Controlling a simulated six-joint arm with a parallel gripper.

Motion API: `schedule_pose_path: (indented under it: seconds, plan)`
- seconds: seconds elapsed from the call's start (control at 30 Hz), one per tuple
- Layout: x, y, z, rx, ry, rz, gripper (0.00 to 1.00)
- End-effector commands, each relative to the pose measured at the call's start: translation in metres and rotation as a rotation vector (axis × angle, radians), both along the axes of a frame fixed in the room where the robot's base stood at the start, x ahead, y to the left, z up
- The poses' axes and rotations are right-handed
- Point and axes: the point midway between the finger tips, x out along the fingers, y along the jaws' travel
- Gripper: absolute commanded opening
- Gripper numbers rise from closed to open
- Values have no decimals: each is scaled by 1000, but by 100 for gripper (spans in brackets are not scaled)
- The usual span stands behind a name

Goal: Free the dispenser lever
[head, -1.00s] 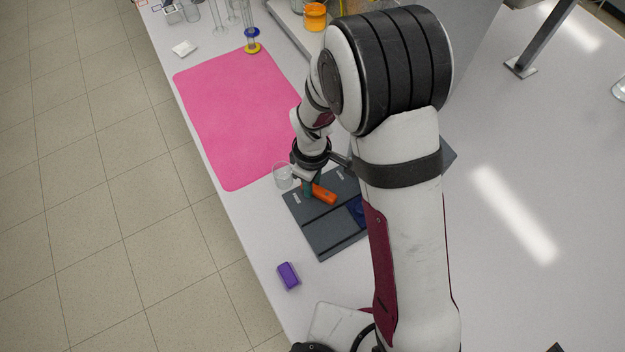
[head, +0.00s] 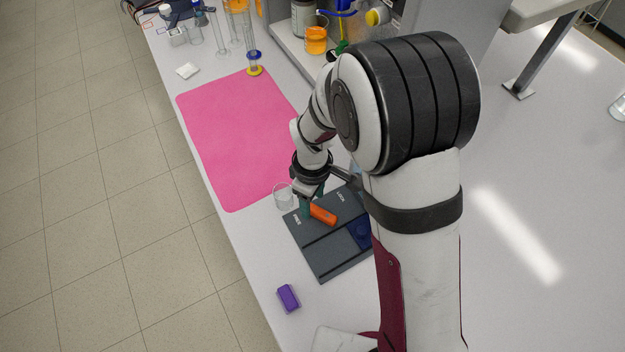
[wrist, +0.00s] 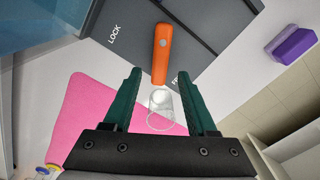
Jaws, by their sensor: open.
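The orange dispenser lever (head: 322,214) lies on a dark grey base plate (head: 320,263) marked FREE and LOCK. In the wrist view the lever (wrist: 161,50) points away from me. Its near end is beside the FREE mark, and LOCK is to its left. My gripper (wrist: 160,80) is open with two green fingers. In the wrist view the fingertips appear on either side of the lever's near end, with gaps on both sides; I cannot tell their height above it. In the head view my gripper (head: 312,203) is at the lever's left end, and my arm hides part of the plate.
A clear glass beaker (head: 283,197) stands close by the plate's corner and my gripper. A purple block (head: 288,298) lies near the bench edge. A pink mat (head: 235,140) lies beyond, with glassware behind it. A blue part (head: 358,234) sits on the plate.

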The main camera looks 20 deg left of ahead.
Motion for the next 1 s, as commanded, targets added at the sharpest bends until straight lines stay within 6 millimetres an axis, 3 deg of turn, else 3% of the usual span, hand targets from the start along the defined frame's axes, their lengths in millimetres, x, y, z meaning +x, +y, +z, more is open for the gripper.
schedule_pose_path:
  seconds: [0.2, 0.4, 0.57, 1.0]
  plan:
    - [1, 1, 71, 4, -6, -1, 57]
    - [1, 0, 117, 2, -3, 0, 57]
    - [0, 0, 130, 0, 0, 0, 57]
    - [-1, -5, 133, 2, 0, -31, 57]
